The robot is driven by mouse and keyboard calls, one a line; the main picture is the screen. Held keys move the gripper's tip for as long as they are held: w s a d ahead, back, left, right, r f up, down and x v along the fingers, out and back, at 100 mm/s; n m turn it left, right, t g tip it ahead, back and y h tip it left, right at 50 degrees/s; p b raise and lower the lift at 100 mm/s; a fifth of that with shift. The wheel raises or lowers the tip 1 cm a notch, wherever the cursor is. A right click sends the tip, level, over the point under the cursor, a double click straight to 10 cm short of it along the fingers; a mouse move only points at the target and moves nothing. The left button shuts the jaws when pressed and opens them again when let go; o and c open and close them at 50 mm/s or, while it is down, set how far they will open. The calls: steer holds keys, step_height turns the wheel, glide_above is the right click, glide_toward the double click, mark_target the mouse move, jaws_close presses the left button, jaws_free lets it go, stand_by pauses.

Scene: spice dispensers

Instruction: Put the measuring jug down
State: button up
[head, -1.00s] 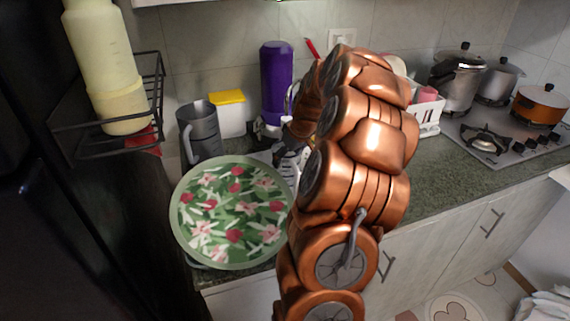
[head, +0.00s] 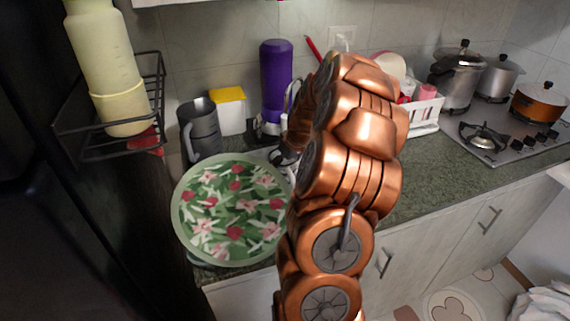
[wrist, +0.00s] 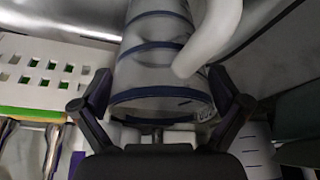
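The measuring jug (wrist: 150,70) appears in the wrist view as a clear cylinder with dark blue bands. It fills the space between the two dark fingers of my gripper (wrist: 160,88), which meet its sides, so the gripper looks shut on it. What lies under the jug cannot be seen. A pale curved tube (wrist: 212,40) crosses in front of it; I cannot tell whether this is its handle. In the head view my gripper (head: 284,157) is a small dark shape beside the green plate, over the sink area. My copper arm hides the jug there.
A green flowered plate (head: 232,210) is at the left front of the counter. A grey pitcher (head: 202,130), a yellow-lidded container (head: 229,112) and a purple bottle (head: 276,80) stand behind. A white rack (head: 425,115) and stove (head: 500,135) are right. Clear counter (head: 430,170) lies right of my arm.

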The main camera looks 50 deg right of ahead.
steer(key=shift+r, duration=0.15)
steer(key=b+v, duration=0.2)
steer(key=v, duration=1)
stand_by(0.6)
